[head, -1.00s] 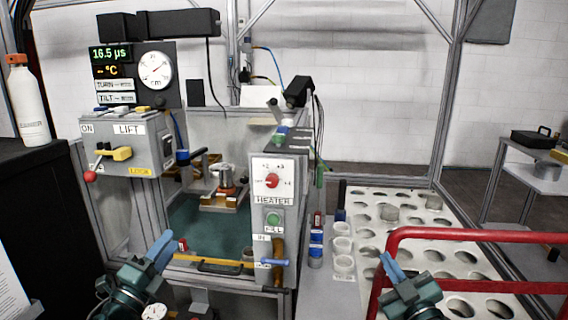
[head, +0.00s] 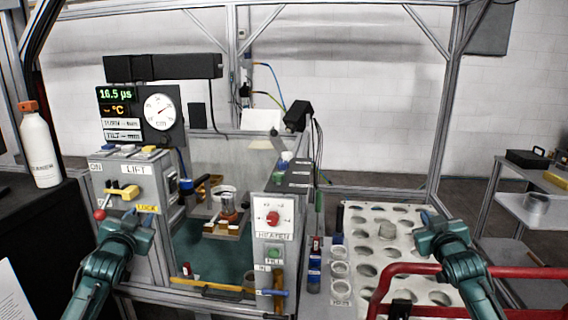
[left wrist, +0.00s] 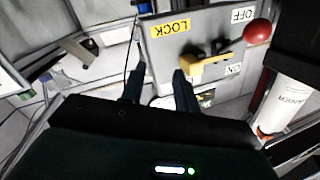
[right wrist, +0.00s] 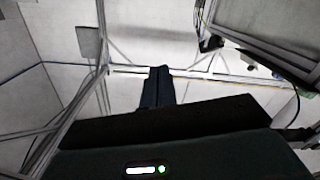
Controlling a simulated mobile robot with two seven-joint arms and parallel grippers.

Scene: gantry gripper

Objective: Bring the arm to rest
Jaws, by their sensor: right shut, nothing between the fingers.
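My left gripper (head: 146,210) is raised in front of the grey LIFT control box (head: 134,185) in the head view. In the left wrist view its two fingers (left wrist: 158,88) stand apart with nothing between them. The box's yellow lever (left wrist: 208,68) and red ball knob (left wrist: 257,32) lie beyond the fingers. My right gripper (head: 428,214) is raised over the back part of the white holed rack (head: 352,222) in the head view. In the right wrist view its fingers (right wrist: 159,86) are together and hold nothing.
A red rail (head: 440,268) crosses by my right arm. The tank with the HEATER box (head: 272,218) stands between my arms. Small pots (head: 340,270) stand at the rack's left side. A white bottle (head: 40,150) stands at far left. Frame posts rise behind.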

